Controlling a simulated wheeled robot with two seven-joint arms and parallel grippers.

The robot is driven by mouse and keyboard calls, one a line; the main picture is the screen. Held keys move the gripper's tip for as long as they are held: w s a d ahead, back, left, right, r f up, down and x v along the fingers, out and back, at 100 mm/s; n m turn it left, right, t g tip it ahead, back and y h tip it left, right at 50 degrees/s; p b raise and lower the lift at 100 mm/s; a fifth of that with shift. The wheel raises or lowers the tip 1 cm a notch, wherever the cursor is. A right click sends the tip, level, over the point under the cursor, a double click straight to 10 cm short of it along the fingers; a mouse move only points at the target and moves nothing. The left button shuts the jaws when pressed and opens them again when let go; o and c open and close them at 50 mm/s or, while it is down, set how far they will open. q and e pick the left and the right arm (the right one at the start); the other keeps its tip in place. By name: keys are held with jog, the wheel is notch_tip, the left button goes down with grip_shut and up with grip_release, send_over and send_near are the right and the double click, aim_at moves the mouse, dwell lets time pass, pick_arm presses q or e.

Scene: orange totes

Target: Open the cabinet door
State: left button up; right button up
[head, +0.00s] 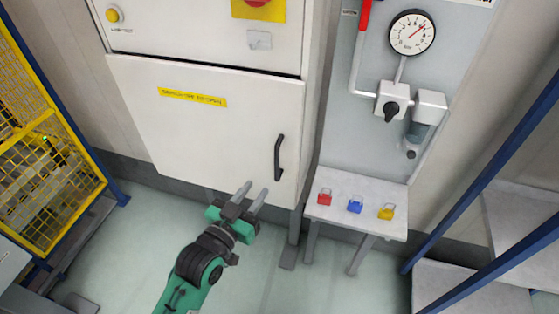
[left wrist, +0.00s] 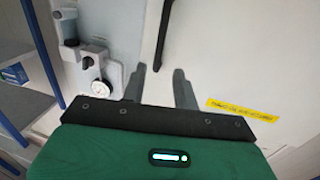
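The cabinet door (head: 215,130) is a white panel with a yellow label strip, and it looks shut in its frame. Its black vertical handle (head: 279,157) is near the door's right edge. My left gripper (head: 254,191) is open and empty, just below and left of the handle, apart from it. In the left wrist view, the door (left wrist: 240,50) fills the right side. The handle (left wrist: 162,40) shows at the top, beyond and between the two open fingers (left wrist: 160,80). My right gripper is not in view.
A small table (head: 345,215) with red, blue and yellow padlocks stands right of the cabinet. A grey panel (head: 350,130) with a gauge (head: 412,33) and valves is above it. A yellow mesh fence (head: 45,150) is at left, blue shelving posts (head: 480,190) at right. Floor before the door is clear.

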aim_at(276, 164)
pick_arm(q)
jog(key=p+x, duration=0.2)
jog(key=x, duration=0.8)
jog(key=shift+w+d, duration=0.25)
jog(key=shift+w, duration=0.1)
jog(key=shift+w+d+f, duration=0.1)
jog(key=shift+w+d, duration=0.1)
jog(key=shift+w, duration=0.2)
grip_shut()
